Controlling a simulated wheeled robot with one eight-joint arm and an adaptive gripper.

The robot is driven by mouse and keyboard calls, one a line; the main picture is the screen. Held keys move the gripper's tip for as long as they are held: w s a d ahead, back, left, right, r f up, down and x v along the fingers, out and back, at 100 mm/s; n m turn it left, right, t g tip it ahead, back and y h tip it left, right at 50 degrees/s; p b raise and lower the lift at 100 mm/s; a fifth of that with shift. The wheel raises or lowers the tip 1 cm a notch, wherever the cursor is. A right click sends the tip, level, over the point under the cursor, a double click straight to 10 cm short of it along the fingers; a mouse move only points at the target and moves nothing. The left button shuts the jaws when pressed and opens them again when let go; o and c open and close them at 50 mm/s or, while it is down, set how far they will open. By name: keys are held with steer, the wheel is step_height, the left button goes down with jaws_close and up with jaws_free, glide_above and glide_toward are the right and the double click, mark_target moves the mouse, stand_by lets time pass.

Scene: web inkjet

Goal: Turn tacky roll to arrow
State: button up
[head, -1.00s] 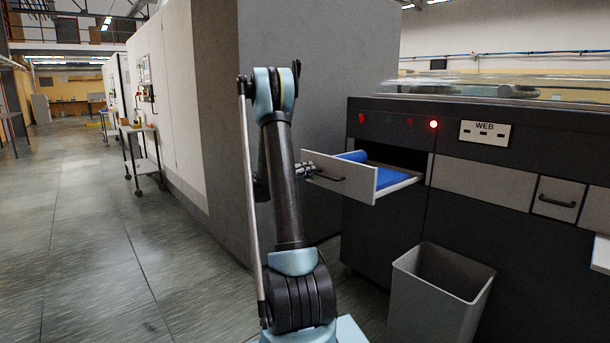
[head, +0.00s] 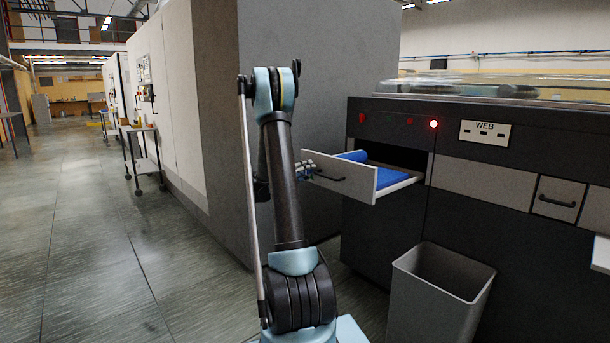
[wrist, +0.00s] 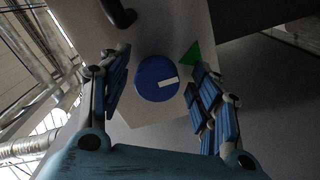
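The tacky roll (head: 352,156) is blue and lies in the pulled-out drawer (head: 340,178). In the wrist view its round blue end (wrist: 155,80) shows on the drawer's grey side, with a white mark (wrist: 168,85) running from near its middle to its right edge. A green arrow (wrist: 190,55) sits on the panel at the upper right of that end, and the mark points right, below the arrow. My gripper (wrist: 157,92) is open, one finger on each side of the blue end, with visible gaps. In the head view, my gripper (head: 304,170) is by the drawer's left side, partly hidden.
The drawer handle (wrist: 118,12) is just above my left finger in the wrist view. A grey bin (head: 440,290) stands below the drawer. A large grey cabinet wall (head: 300,80) rises behind my arm.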

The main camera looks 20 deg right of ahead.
steer(key=v, duration=1.2)
